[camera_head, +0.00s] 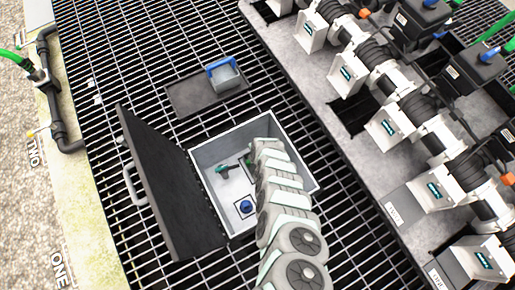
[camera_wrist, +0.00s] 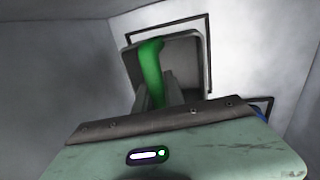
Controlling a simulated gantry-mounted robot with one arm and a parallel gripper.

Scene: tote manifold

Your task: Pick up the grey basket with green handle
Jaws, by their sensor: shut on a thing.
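The grey basket (camera_wrist: 190,62) with its green handle (camera_wrist: 152,72) is inside the open tote, ahead of my gripper (camera_wrist: 162,92) in the wrist view. My gripper is shut on the green handle. The palm hides the lower part of the basket and the fingertips are only partly visible. In the head view my arm reaches down into the light grey tote (camera_head: 209,153) and covers most of the basket. A bit of green (camera_head: 248,160) shows beside the arm there.
The tote's dark lid (camera_head: 172,190) stands open on the left. A blue round item (camera_head: 246,207) and a small green-and-dark item (camera_head: 222,170) are on the tote floor. A blue-handled basket (camera_head: 225,76) stands on the grating behind. The manifold with valves (camera_head: 385,85) fills the right.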

